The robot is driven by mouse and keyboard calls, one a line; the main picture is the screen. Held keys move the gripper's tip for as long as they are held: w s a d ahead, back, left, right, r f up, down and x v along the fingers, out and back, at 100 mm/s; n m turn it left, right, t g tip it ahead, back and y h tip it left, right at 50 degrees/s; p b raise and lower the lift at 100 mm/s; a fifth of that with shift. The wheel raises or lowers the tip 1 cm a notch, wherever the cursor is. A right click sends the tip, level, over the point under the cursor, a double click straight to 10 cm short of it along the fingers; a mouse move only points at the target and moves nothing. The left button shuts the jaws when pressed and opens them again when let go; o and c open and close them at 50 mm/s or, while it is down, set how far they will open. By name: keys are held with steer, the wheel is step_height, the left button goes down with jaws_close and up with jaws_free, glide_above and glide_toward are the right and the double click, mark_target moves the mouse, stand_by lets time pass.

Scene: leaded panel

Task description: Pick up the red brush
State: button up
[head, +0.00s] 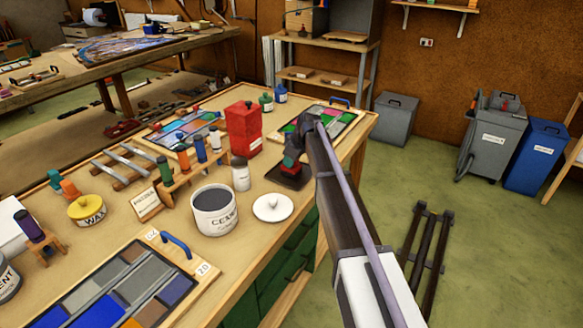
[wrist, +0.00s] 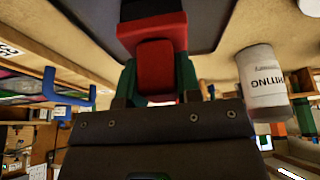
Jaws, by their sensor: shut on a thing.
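The red brush (wrist: 155,68) is between my gripper's fingers in the wrist view, which shows the bench upside down. It has a red body with a dark part beyond it, towards a dark tray (wrist: 225,8). My gripper (wrist: 157,85) is shut on it, with green finger parts on both sides. In the head view, my gripper (head: 295,147) points down over the small dark tray (head: 287,179) near the bench's right edge. A little red of the brush (head: 290,161) shows there. I cannot tell whether the brush touches the tray.
A white jar labelled WHITING (head: 240,174) stands close left of the tray. A cement tin (head: 214,211) and a white lid (head: 273,207) are nearer. A red container (head: 243,128) and a blue-handled glass panel (head: 325,120) lie beyond. The floor at right is mostly clear.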

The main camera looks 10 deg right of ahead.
jaws_close()
step_height(320, 180, up, 10)
steer(key=p, duration=1)
steer(key=shift+r, duration=0.2)
steer(key=shift+f, duration=0.2)
steer(key=shift+o, duration=0.7)
jaws_free()
steer(key=c, duration=0.3)
